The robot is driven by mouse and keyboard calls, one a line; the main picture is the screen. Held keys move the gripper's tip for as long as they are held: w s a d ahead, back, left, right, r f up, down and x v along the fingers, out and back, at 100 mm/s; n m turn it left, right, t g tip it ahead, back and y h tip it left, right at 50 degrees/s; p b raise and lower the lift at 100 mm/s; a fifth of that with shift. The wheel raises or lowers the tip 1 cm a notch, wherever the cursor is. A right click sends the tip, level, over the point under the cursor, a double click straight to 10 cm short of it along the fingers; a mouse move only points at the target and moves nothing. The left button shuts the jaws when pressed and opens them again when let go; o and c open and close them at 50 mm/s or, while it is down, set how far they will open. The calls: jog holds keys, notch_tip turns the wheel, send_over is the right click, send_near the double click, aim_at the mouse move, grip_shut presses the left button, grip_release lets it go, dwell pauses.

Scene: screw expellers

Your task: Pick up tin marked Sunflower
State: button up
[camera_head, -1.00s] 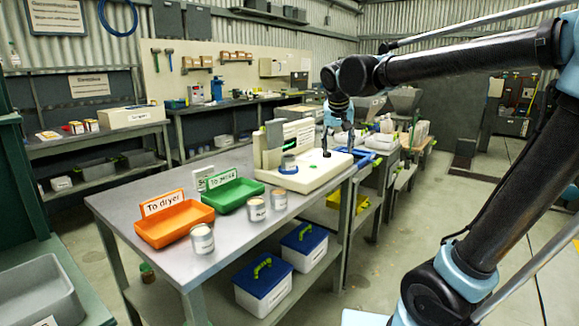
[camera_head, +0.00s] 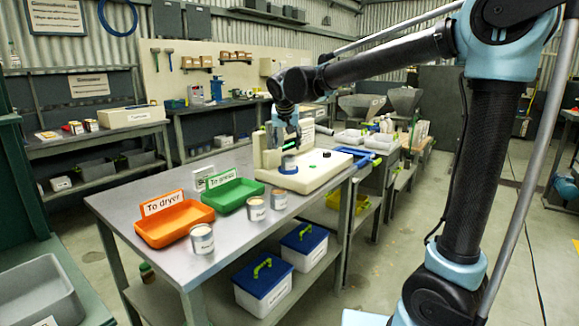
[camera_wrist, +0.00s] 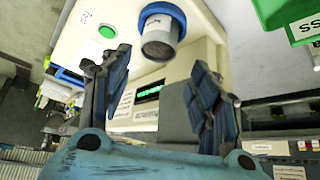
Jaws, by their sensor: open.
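Three grey tins with white labels stand on the bench: one by the orange tray (camera_head: 201,238), one in the middle (camera_head: 256,209) and one nearer the machine (camera_head: 278,200). Their labels are too small to read surely, so I cannot tell which is marked Sunflower. Another tin (camera_wrist: 160,36) stands on a blue ring (camera_head: 288,169) on the cream machine; its label is not readable. My gripper (camera_wrist: 161,58) is open and empty, with its fingers apart on either side of the view. In the head view my gripper (camera_head: 286,141) is above the machine, close to that tin.
An orange tray (camera_head: 150,237) marked "To dryer" and a green tray (camera_head: 222,203) lie on the bench. The machine's upright housing (camera_head: 266,150) stands close to my gripper. Blue-lidded boxes (camera_head: 262,284) sit on the lower shelf.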

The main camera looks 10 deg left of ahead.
aim_at(288, 156)
jog(key=x, duration=1)
jog(key=shift+s+d, duration=0.1)
jog(key=c, duration=1)
jog(key=shift+o, duration=0.2)
